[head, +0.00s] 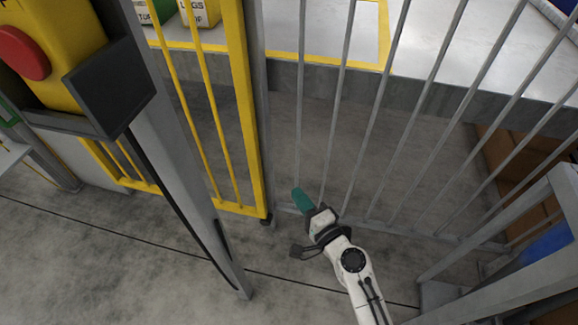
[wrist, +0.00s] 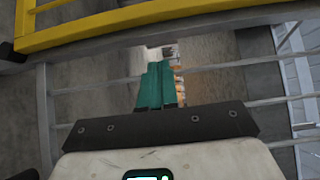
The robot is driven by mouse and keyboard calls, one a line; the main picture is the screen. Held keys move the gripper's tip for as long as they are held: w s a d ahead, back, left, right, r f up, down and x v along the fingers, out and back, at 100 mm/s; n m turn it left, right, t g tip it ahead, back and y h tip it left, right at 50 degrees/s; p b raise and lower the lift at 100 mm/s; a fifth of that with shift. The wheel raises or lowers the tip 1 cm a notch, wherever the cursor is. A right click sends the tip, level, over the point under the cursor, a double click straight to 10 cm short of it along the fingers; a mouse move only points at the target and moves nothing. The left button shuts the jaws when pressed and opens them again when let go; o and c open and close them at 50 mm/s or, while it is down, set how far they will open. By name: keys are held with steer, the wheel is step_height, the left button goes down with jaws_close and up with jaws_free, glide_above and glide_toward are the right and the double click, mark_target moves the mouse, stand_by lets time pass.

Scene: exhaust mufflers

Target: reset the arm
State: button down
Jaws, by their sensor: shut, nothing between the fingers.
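My gripper (head: 299,196) has teal fingers and sits at the end of my white arm, low in the middle of the head view. The fingers are shut and empty, close in front of the grey barred fence (head: 345,130). In the wrist view my gripper (wrist: 160,75) shows its two teal fingers side by side, with fence bars running behind or beside them. I cannot tell whether the fingertips pass between the bars or touch them.
A yellow gate (head: 245,110) stands left of the gripper, beside a grey post (head: 190,190). A yellow box with a red button (head: 24,52) is at upper left. Grey railings (head: 500,295) stand at lower right. Bare concrete floor (head: 100,240) lies at lower left.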

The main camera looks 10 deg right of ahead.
steer(key=s+d+f+n+g, duration=0.3)
steer(key=s+n+g, duration=0.1)
steer(key=s+n, duration=0.25)
steer(key=s+d+f+n+g, duration=0.25)
steer(key=s+n+g, duration=0.25)
steer(key=s, duration=0.3)
steer(key=s+d+r+n+g+h, duration=0.1)
steer(key=s+d+g+h, duration=0.25)
steer(key=s+d, duration=0.45)
steer(key=s+d+r+g+h, duration=0.1)
steer(key=s+d+g+h, duration=0.4)
steer(key=s, duration=0.6)
step_height(320, 180, up, 30)
steer(key=d+t+p, duration=0.1)
steer(key=t+p, duration=0.1)
steer(key=p, duration=2.8)
steer(key=shift+w+y+p, duration=0.25)
steer(key=shift+y+p, duration=0.05)
steer(key=shift+y, duration=0.05)
